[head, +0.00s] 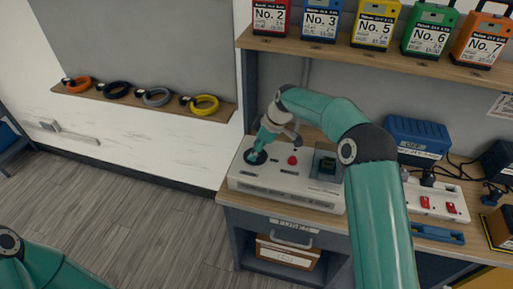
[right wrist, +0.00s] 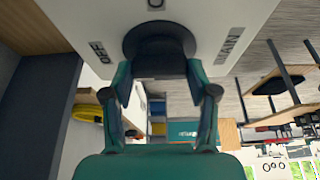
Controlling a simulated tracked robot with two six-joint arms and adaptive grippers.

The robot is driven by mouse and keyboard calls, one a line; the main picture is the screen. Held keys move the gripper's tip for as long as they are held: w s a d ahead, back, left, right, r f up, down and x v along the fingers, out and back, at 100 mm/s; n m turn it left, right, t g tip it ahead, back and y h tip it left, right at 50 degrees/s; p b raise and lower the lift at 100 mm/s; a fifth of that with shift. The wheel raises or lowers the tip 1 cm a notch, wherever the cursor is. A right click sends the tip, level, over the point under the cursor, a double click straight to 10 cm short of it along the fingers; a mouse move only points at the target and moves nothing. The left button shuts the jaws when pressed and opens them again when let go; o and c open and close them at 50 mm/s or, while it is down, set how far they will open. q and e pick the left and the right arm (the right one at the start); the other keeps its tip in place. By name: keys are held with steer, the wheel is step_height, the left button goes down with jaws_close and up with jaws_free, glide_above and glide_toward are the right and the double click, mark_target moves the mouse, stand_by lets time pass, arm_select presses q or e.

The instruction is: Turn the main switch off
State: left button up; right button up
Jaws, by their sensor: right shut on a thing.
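The main switch is a round black rotary knob (head: 256,158) on the left part of the sloping top of a white control box (head: 285,183). My right gripper (head: 259,147) is over the knob and shut on it. In the right wrist view, the two fingers (right wrist: 160,75) stand on either side of the knob's dark grip (right wrist: 158,48), with printed lettering on the white panel around it. The fingers partly hide the knob, and I cannot clearly read its setting. My left gripper is not in view; only part of my left arm shows at lower left.
A red button (head: 292,160) and a dark square socket (head: 327,165) sit right of the knob. A power strip (head: 435,200) with red switches and a blue box (head: 418,138) stand further right. A shelf (head: 350,52) of coloured battery packs hangs above.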

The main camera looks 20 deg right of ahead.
steer(key=shift+d, duration=0.15)
stand_by(0.3)
steer(key=o, duration=1.2)
steer(key=shift+c, duration=0.2)
steer(key=v, duration=1.2)
steer(key=shift+w, duration=0.15)
